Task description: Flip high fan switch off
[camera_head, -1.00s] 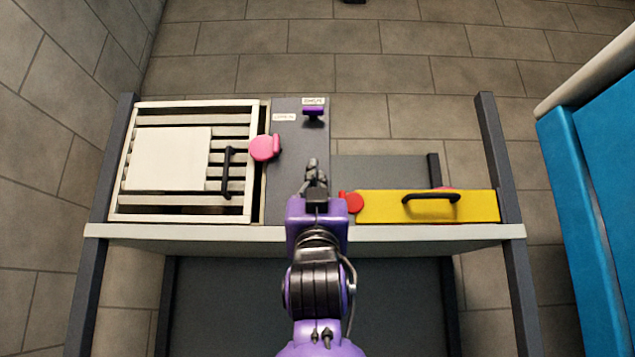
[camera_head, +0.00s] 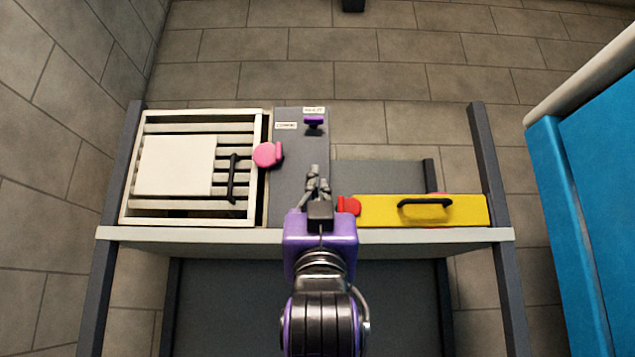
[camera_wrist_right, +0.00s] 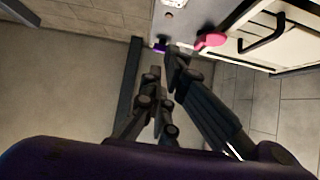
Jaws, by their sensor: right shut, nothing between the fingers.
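My left gripper is not in view.
Left of the panel is a white slatted frame (camera_head: 130,180) with a black handle (camera_head: 232,178) and a pink knob (camera_head: 267,155). To the right are a red knob (camera_head: 349,205) and a yellow panel (camera_head: 375,208) with a black handle (camera_head: 425,203). A blue piece (camera_head: 590,190) stands far right.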

